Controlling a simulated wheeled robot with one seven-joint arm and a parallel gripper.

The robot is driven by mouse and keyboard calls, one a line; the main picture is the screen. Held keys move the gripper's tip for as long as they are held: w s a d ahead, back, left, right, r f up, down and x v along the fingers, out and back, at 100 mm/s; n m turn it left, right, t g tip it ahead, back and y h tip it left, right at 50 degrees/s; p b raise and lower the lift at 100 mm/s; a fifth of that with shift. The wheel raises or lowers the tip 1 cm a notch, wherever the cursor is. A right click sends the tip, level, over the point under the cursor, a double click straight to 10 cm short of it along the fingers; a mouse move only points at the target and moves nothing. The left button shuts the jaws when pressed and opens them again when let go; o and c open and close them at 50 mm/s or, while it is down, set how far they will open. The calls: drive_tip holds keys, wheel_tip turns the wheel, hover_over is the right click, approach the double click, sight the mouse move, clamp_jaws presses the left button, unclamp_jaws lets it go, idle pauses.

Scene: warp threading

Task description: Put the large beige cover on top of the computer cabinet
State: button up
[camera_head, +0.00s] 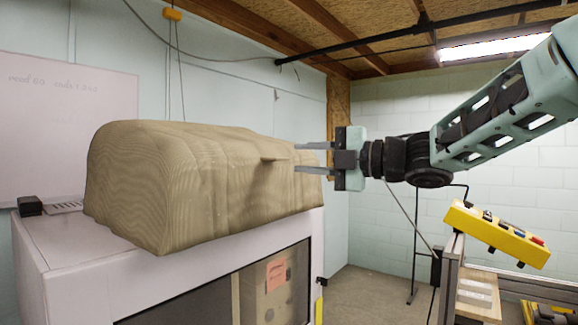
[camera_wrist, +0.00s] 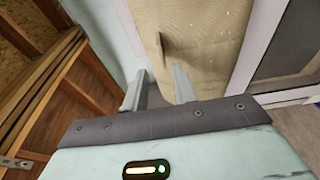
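The large beige cover (camera_head: 200,190) is a rounded, ribbed hood. It sits on top of the white computer cabinet (camera_head: 75,285), with a strip of bare cabinet top showing at its left. A thin beige tab (camera_head: 275,158) sticks out from the cover, and it also shows in the wrist view (camera_wrist: 159,48). My gripper (camera_head: 297,157) is at the cover's right end. Its two fingers are apart with nothing between them, and the tab is just beyond the fingertips. In the wrist view my gripper (camera_wrist: 160,84) points at the cover (camera_wrist: 195,35).
A black box (camera_head: 30,206) and a keyboard (camera_head: 66,206) are at the cabinet's left back. A yellow button panel (camera_head: 497,234) stands on a frame at the right. Clear floor lies between cabinet and frame.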

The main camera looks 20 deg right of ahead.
drive_tip(key=b+v, duration=0.2)
drive_tip(key=v, duration=0.5)
drive_tip(key=w+a+f+m+t+h, duration=0.1)
drive_tip(key=w+a+f+m+h, duration=0.35)
drive_tip(key=a+f+m, duration=0.4)
drive_tip(key=s+a+f+m+g+h, duration=0.2)
drive_tip(key=s+f+m+g+h, duration=0.25)
drive_tip(key=f, duration=0.75)
drive_tip(key=s+a+f+m+g+h, duration=0.1)
drive_tip(key=s+f+m+g, duration=0.1)
drive_tip(key=s+f, duration=0.3)
drive_tip(key=s+a+f+m+g+h, duration=0.1)
drive_tip(key=s+f+g, duration=0.3)
drive_tip(key=s, duration=0.7)
drive_tip(key=s+a+f+m+g+h, duration=0.1)
drive_tip(key=s+f+m+g, duration=0.2)
drive_tip(key=s+f, duration=0.3)
drive_tip(key=s, duration=0.3)
drive_tip(key=shift+f+m, duration=0.25)
drive_tip(key=shift+m, duration=0.05)
